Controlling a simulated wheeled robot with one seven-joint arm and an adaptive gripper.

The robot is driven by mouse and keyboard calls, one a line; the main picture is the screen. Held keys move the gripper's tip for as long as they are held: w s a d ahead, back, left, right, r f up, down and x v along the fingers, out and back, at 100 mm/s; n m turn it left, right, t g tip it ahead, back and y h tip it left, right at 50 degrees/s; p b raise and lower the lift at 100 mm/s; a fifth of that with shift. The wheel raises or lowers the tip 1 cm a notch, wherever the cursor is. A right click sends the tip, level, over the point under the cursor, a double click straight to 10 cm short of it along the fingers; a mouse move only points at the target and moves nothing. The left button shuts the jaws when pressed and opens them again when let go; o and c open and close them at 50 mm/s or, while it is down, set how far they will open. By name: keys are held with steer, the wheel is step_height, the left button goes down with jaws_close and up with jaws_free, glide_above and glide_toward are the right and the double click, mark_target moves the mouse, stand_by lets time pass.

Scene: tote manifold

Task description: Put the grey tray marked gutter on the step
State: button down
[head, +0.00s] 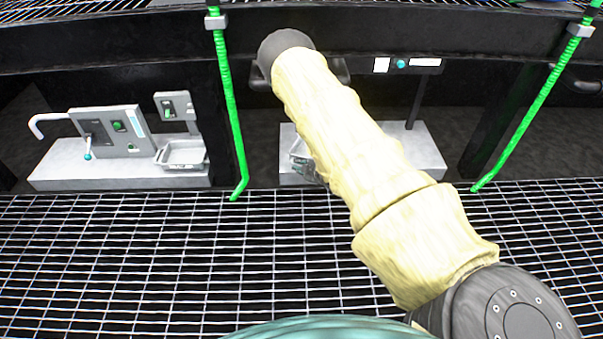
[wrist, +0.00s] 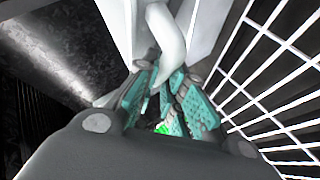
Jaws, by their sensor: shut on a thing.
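A small grey tray (head: 182,153) sits at the right end of the left pale slab in the head view; no marking on it is readable. My gripper (head: 301,158) is partly hidden behind my arm, low at the left end of the middle pale slab (head: 428,150). In the wrist view its teal-padded fingers (wrist: 172,105) are closed around a pale, curved piece (wrist: 168,45). I cannot tell whether this piece belongs to a tray. I cannot tell which surface is the step.
The left slab (head: 60,172) carries a grey switch box (head: 110,130) and a bent white pipe (head: 45,120). Green posts (head: 228,100) and (head: 535,105) stand on either side of my arm. Open metal grating (head: 130,255) lies in front. A dark beam (head: 440,30) crosses above.

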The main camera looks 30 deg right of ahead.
steer(key=shift+w+d, duration=0.2)
steer(key=shift+w, duration=0.1)
steer(key=f+b, duration=0.3)
steer(key=shift+w+d+f, duration=0.15)
steer(key=shift+w+f, duration=0.05)
steer(key=shift+f, duration=0.05)
steer(key=c, duration=1.5)
jaws_free()
steer(key=shift+s, duration=0.1)
